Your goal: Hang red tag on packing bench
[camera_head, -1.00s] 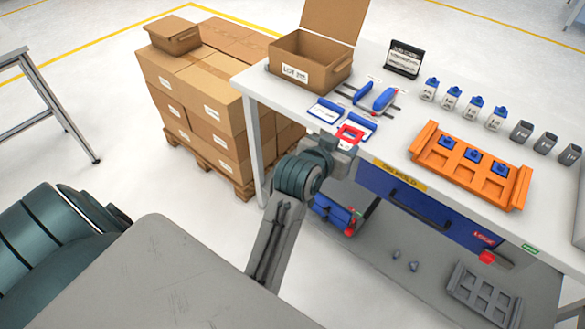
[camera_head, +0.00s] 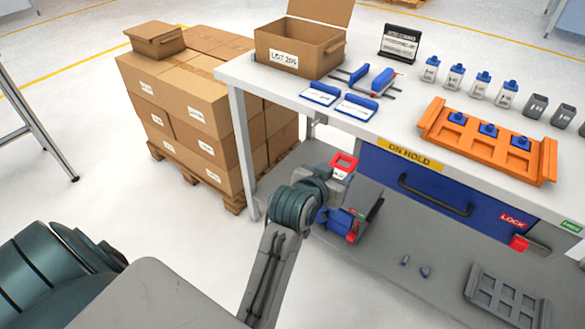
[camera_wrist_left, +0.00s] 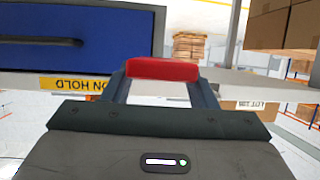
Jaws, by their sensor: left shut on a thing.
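The red tag (camera_head: 344,161), a red frame with a white face, is held at the tip of my left gripper (camera_head: 338,172). In the left wrist view the tag (camera_wrist_left: 162,69) shows edge-on as a red bar between the fingers, which are shut on it. In the head view the tag appears just below and in front of the front edge of the packing bench (camera_head: 300,102), left of the yellow ON HOLD label (camera_head: 410,156). I cannot tell its exact distance from the edge. My right gripper is not in view.
A blue drawer (camera_head: 400,180) with a dark handle is under the bench top. A red block (camera_head: 519,243) hangs by the LOCK label. A blue-and-red item (camera_head: 340,222) is near my left gripper. Stacked cartons (camera_head: 190,110) stand left. An orange tray (camera_head: 485,150) sits on top.

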